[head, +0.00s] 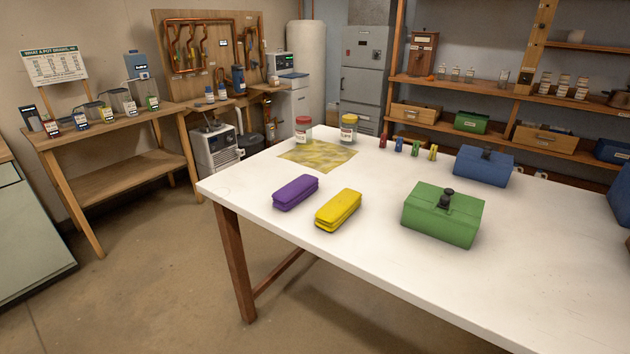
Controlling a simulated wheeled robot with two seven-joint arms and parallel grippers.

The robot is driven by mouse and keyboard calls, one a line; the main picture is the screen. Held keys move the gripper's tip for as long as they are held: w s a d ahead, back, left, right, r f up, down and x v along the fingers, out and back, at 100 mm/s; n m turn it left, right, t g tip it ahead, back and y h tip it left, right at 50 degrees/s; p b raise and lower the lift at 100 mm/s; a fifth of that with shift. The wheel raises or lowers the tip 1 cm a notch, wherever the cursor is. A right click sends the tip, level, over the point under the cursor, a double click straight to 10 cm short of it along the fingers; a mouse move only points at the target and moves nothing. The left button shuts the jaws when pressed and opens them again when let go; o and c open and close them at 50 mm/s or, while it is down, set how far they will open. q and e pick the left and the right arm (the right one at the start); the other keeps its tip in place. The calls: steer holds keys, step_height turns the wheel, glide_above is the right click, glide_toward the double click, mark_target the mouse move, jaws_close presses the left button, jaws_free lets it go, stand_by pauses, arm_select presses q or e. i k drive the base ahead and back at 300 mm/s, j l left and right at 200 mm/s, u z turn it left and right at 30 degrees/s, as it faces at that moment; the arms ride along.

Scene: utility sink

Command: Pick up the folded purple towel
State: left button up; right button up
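The folded purple towel (296,192) lies on the white table (378,259) near its left front edge. It is a small, thick, rounded bundle, fully visible, with nothing on top of it. A folded yellow towel (339,209) lies just to its right, with a narrow gap between them. Neither of my grippers shows in the head view, and nothing is touching the purple towel.
A green box (443,217) and a blue box (483,166) stand further right on the table. Behind the towels lie a yellowish mat (318,156), two jars with red (303,129) and yellow (348,128) lids, and several small coloured clips (415,149). The table's front is clear.

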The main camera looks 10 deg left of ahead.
mark_target(289, 197)
steer(key=i+j+z, duration=0.2)
steer(key=j+z, duration=0.25)
steer(key=j, duration=0.3)
steer(key=i+j+z, duration=0.1)
steer(key=j+z, duration=0.3)
steer(key=j, duration=0.35)
steer(key=j+z, duration=0.45)
steer(key=j, duration=0.35)
